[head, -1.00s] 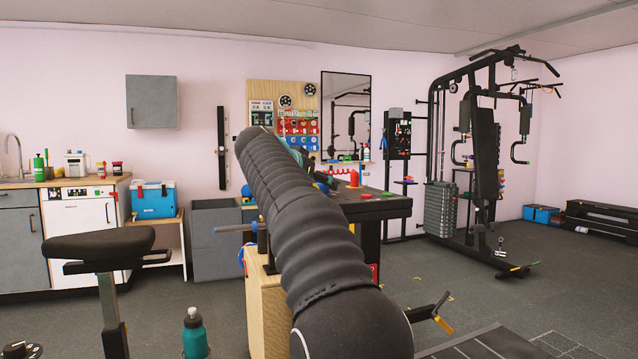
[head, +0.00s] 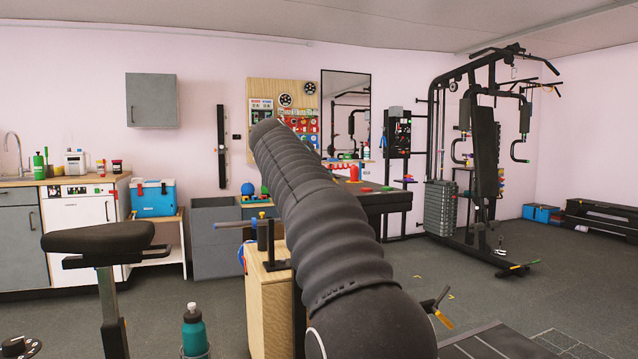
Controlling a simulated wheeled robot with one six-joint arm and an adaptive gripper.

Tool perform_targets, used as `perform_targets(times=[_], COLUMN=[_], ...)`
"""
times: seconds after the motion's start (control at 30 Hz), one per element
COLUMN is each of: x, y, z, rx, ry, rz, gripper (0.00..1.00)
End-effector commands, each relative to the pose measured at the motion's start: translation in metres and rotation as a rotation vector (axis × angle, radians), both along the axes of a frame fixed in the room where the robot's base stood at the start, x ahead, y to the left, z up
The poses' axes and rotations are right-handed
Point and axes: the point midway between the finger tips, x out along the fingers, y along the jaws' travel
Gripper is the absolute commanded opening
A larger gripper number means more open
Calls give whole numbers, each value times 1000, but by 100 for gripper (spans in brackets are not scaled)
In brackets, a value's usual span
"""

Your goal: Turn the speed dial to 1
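I cannot make out for sure which thing is the speed dial, and no number on one is readable. A wooden wall board (head: 262,88) carries two round black discs with pale marks, an upper right disc (head: 310,88) and a lower left disc (head: 284,100). Red and teal panels sit below them. My ribbed black arm reaches from the bottom centre up toward this board and covers part of it. My gripper is hidden behind the arm, so its opening and any contact are not visible.
A dark worktable (head: 385,200) with small coloured items stands behind my arm. A wooden cabinet (head: 268,310) is close on the left. A padded seat (head: 98,238) and teal bottle (head: 194,330) are at front left. A gym machine (head: 485,150) stands right. Floor between is open.

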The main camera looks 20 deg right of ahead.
Motion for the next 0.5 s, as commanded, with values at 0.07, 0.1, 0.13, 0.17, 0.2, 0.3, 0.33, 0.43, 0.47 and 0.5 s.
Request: perform_targets(times=[0.07,0.1,0.13,0.17,0.2,0.3,0.33,0.43,0.47,0.5], x=[-1,-1,-1,0,0,0,0,0,0,0], y=[-1,-1,0,0,0,0,0,0,0,0], z=[-1,0,0,0,0,0,0,0,0,0], rx=[-1,1,0,0,0,0,0,0,0,-1], ry=[-1,-1,0,0,0,0,0,0,0,1], rz=[21,26,27,28,27,27,27,27,27,26], gripper=[5,5,5,5,5,4,4,59,64,64])
